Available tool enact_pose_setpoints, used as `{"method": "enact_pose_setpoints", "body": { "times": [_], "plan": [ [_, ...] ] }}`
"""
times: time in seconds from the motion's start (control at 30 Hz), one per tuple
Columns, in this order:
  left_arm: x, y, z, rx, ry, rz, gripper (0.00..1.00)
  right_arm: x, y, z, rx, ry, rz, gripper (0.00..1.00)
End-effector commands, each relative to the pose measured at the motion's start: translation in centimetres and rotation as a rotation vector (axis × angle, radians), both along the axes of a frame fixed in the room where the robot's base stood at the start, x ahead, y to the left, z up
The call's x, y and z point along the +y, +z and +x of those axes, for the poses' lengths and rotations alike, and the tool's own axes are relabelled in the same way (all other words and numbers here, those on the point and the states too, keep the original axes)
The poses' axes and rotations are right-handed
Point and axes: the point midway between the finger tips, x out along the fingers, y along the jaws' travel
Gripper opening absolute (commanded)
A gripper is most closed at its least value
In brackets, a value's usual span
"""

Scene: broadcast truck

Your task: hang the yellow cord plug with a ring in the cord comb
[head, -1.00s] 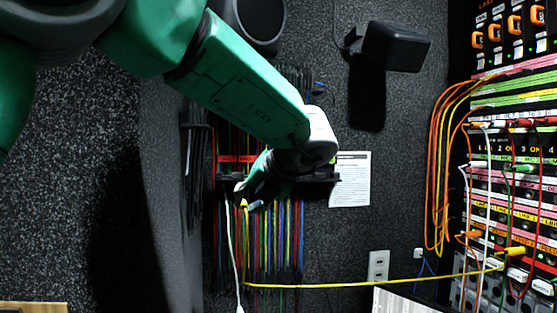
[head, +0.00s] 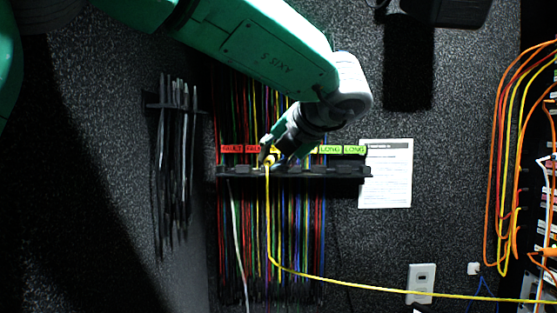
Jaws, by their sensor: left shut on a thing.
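My left gripper (head: 270,155) is shut on the yellow cord plug (head: 269,162) at the front of the cord comb. The comb (head: 345,171) is a dark toothed rail on the wall, with red, yellow and green labels above it. The yellow cord (head: 268,220) hangs down from the plug, then runs off to the right. The ring is too small to make out. I cannot tell whether the plug sits in a slot or just in front of it. My right gripper is not in view.
Several coloured cords (head: 300,230) hang below the comb, and a white cord (head: 238,235) hangs at its left. Black cords (head: 175,150) hang on a left rack. A paper sheet (head: 386,175) and an outlet (head: 421,282) are on the wall. Orange cords (head: 497,170) loop at the right.

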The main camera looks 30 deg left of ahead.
Motion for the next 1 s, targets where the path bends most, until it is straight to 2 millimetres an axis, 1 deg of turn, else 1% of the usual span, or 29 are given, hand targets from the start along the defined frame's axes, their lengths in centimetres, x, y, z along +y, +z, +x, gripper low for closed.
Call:
{"method": "enact_pose_setpoints", "body": {
  "times": [0.03, 0.2, 0.27, 0.5, 0.63, 0.73, 1.0],
  "plan": [
    [-0.6, 0.2, 0.1, -0.002, 0.002, 0.002, 0.0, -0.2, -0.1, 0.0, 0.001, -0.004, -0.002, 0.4],
    [-1.1, 0.1, 0.7, 0.001, 0.001, 0.007, 0.0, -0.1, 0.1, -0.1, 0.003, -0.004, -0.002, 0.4],
    [-0.9, 0.1, 1.0, 0.002, 0.002, 0.007, 0.0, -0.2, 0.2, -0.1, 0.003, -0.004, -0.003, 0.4],
    [1.1, -0.2, 2.3, 0.003, 0.003, -0.001, 0.0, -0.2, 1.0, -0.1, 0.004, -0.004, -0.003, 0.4],
    [1.8, -0.3, 3.1, 0.002, 0.003, -0.004, 0.0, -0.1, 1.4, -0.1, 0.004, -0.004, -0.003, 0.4],
    [2.0, -0.3, 3.6, 0.003, 0.003, -0.001, 0.0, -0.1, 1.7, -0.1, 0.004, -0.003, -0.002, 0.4],
    [1.6, -0.1, 5.4, 0.003, 0.001, 0.009, 0.0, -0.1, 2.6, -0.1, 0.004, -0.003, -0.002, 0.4]
  ]
}}
